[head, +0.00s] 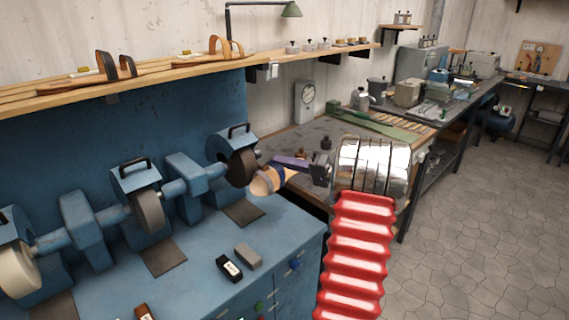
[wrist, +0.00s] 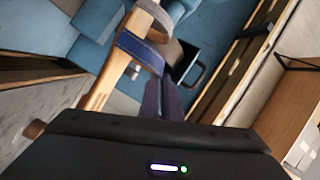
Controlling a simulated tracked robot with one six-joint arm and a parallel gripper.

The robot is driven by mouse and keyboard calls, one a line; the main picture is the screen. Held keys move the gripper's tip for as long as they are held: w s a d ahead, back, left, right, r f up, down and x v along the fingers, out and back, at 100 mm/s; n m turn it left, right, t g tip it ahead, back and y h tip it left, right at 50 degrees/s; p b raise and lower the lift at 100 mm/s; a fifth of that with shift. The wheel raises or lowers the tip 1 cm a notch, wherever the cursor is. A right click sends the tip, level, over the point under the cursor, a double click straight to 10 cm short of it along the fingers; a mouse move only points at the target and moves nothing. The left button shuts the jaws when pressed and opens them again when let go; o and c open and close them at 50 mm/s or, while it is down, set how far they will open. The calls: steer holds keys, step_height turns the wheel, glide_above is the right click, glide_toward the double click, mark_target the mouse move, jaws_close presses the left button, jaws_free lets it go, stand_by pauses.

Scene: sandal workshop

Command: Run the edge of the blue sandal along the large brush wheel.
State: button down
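The blue sandal has a tan sole and a blue strap. In the head view the sandal (head: 266,182) is at the end of my arm, beside the dark brown wheel (head: 240,166) at the right end of the blue machine. This wheel looks like the large brush wheel. My gripper (head: 288,162) appears shut on the sandal and holds it tilted in the air. In the wrist view the sandal (wrist: 138,52) shows its blue strap and sole edge at my purple fingers (wrist: 162,95). I cannot tell whether the sole touches the wheel.
A grey wheel (head: 150,210) and a cream wheel (head: 18,268) are further left on the machine (head: 205,265). A black block (head: 229,268) and a grey block (head: 248,256) lie on its top. A shelf (head: 150,78) with sandals runs above. A cluttered bench (head: 345,130) stands behind.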

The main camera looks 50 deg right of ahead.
mark_target(290, 175)
steer(key=shift+s+d, duration=0.1)
steer(key=shift+d, duration=0.7)
steer(key=shift+d+r+n, duration=0.15)
steer(key=shift+d+n, duration=0.15)
steer(key=shift+d, duration=0.55)
stand_by(1.6)
steer(key=shift+w+r, duration=0.1)
steer(key=shift+w, duration=0.2)
stand_by(1.7)
stand_by(0.7)
steer(key=shift+s+f, duration=0.2)
steer(key=shift+s, duration=0.55)
steer(key=shift+s, duration=0.1)
steer(key=shift+s+a+f, duration=0.15)
steer(key=shift+s+f, duration=0.1)
steer(key=shift+s, duration=0.7)
steer(key=shift+s+a+f, duration=0.1)
steer(key=shift+s+f, duration=0.15)
steer(key=shift+s, duration=0.65)
steer(key=shift+s+a+f, duration=0.15)
steer(key=shift+s+f, duration=0.1)
steer(key=shift+s, duration=0.7)
